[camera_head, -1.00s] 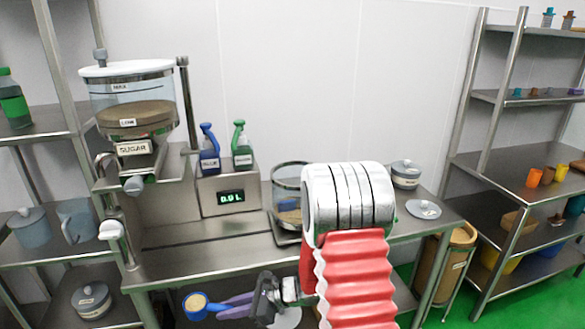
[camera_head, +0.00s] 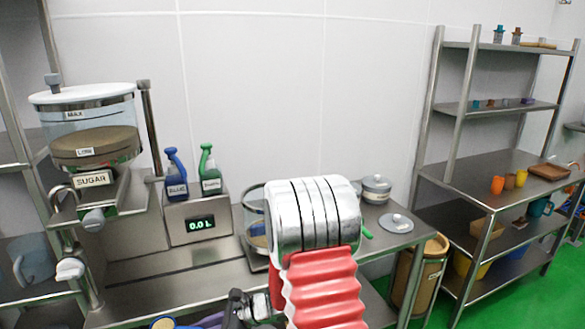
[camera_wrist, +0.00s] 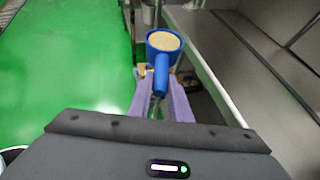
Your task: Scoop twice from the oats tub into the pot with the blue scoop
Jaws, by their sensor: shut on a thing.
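My gripper (camera_wrist: 160,100) is shut on the handle of the blue scoop (camera_wrist: 160,75), between its purple fingers. The scoop's bowl holds a level, tan, grainy load (camera_wrist: 165,41), and appears upright. In the head view the scoop (camera_head: 163,324) is cut off by the bottom edge, in front of the steel counter. A clear glass vessel (camera_head: 252,215), probably the pot, stands on the counter with tan matter low inside. My arm hides its right side.
A sugar dispenser (camera_head: 93,178) stands at the left. A lidded grey pot (camera_head: 376,189) and loose lid (camera_head: 396,223) are at the counter's right end. A shelf rack (camera_head: 470,178) stands right; green floor is open.

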